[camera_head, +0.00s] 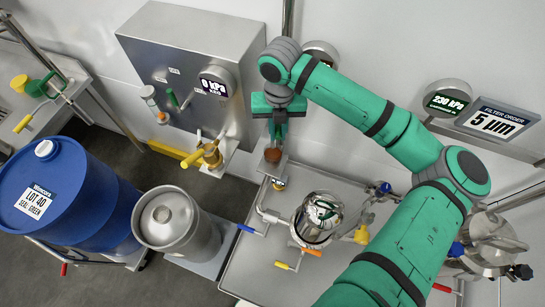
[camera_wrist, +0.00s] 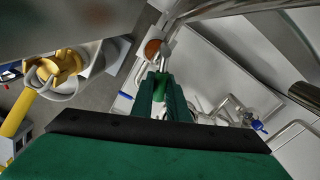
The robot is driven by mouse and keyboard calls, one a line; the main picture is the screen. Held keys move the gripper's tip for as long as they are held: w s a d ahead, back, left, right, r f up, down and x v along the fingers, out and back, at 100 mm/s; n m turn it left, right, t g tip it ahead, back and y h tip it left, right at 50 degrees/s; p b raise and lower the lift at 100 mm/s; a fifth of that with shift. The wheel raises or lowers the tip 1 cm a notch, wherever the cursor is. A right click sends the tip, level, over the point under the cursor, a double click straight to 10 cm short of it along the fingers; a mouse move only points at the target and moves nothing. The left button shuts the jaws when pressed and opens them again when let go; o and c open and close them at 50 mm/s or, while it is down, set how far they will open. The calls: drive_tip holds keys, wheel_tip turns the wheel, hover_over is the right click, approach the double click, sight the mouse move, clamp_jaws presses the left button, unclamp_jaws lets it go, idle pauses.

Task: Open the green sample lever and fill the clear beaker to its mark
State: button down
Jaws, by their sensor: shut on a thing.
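My gripper (camera_head: 276,127) points down at the wall behind the steel table. It also shows in the wrist view (camera_wrist: 166,98), its fingers closed around a bright green piece (camera_wrist: 161,88) that appears to be the green sample lever. In the head view my fingers hide the lever.
A glass-topped vessel (camera_head: 318,218) with pipes and coloured valve handles stands on the steel table (camera_head: 250,268). A yellow valve (camera_head: 209,157) is to the left. A steel can (camera_head: 172,228) and a blue drum (camera_head: 62,200) stand further left. A control box (camera_head: 190,65) hangs behind.

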drive_tip(key=m, duration=0.1)
drive_tip(key=a+m, duration=0.1)
drive_tip(key=m, duration=0.1)
drive_tip(key=a+m, duration=0.1)
drive_tip(key=shift+w+m, duration=0.25)
drive_tip(key=shift+m, duration=0.15)
drive_tip(key=c, duration=1.6)
unclamp_jaws()
drive_tip(key=shift+s, duration=0.15)
drive_tip(key=shift+c, duration=0.2)
drive_tip(key=shift+r, duration=0.1)
wheel_tip(320, 180, up, 11)
drive_tip(key=shift+f, duration=0.2)
